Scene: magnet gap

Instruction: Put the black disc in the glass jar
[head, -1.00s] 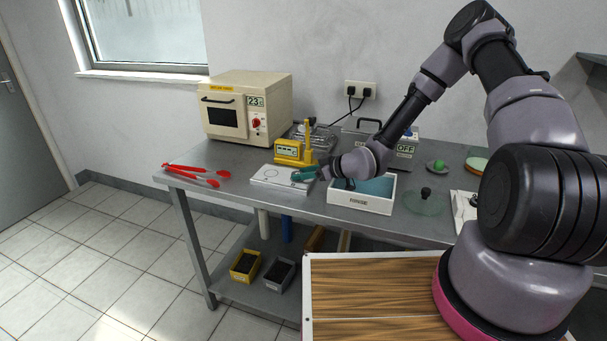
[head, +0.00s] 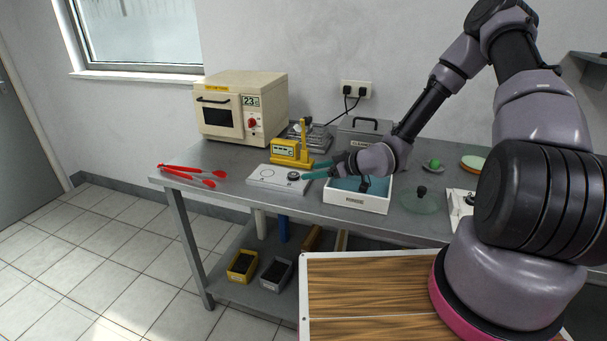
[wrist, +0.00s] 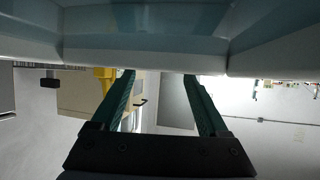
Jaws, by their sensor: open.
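A small black disc (head: 293,176) lies on the right part of a white plate (head: 268,178), beside a circle outlined on it. My gripper (head: 317,170) is just right of the disc, at the left end of the white tray. Its two teal fingers point left, are spread apart and hold nothing. In the wrist view the fingers (wrist: 160,98) also show apart with nothing between them. A round clear glass piece with a black knob (head: 421,200) is on the bench right of the tray. I cannot tell whether it is the jar or a lid.
A white tray (head: 357,202) with a blue inside stands under my wrist. A yellow device (head: 291,152) stands behind the plate, close to my fingers. Red tongs (head: 190,174) lie at the left, and a beige oven (head: 240,108) stands at the back.

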